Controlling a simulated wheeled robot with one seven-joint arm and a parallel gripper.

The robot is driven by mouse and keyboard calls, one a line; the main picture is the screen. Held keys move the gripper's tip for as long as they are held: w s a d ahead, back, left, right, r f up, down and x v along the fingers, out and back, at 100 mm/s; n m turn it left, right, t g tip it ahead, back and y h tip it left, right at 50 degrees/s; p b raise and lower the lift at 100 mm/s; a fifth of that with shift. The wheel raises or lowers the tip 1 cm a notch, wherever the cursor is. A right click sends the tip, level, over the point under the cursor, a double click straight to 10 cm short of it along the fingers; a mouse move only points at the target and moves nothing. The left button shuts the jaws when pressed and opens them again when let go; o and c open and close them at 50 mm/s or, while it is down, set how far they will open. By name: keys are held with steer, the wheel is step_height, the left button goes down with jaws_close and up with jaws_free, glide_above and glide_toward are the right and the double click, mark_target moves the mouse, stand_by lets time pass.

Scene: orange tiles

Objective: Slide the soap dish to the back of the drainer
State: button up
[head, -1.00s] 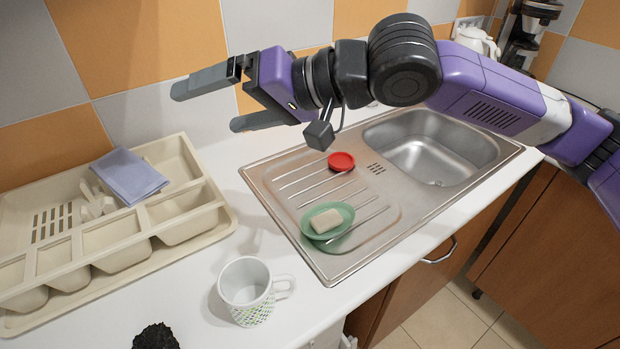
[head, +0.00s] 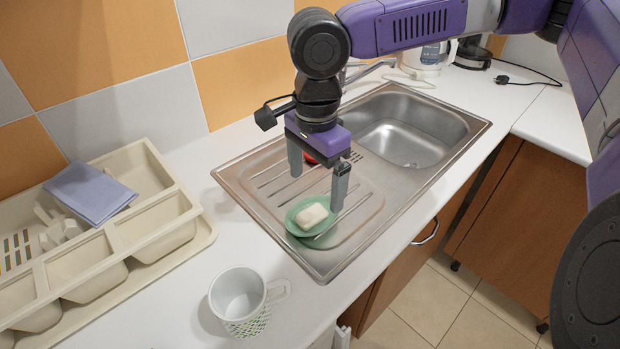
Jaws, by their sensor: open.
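The green soap dish (head: 294,225) with a pale bar of soap (head: 312,217) on it sits at the front left part of the steel drainer (head: 262,212). My gripper (head: 318,190) points down over the drainer, behind and to the right of the dish in the picture. Its two fingers are spread apart with nothing between them that I can see. The right fingertip appears close to the dish's right rim; I cannot tell if they touch.
The sink bowl (head: 405,130) lies right of the drainer. A white mug (head: 240,298) stands on the counter in front. A beige cutlery tray (head: 165,222) with a folded blue cloth (head: 90,192) is at left. A white kettle (head: 428,58) stands at the back.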

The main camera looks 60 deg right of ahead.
mark_target(314, 211)
steer(key=shift+f, duration=0.1)
stand_by(0.3)
steer(key=shift+f+b, duration=0.3)
steer(key=shift+f, duration=3.5)
steer(key=c, duration=1.4)
steer(key=shift+o, duration=0.2)
steer(key=shift+w, duration=0.1)
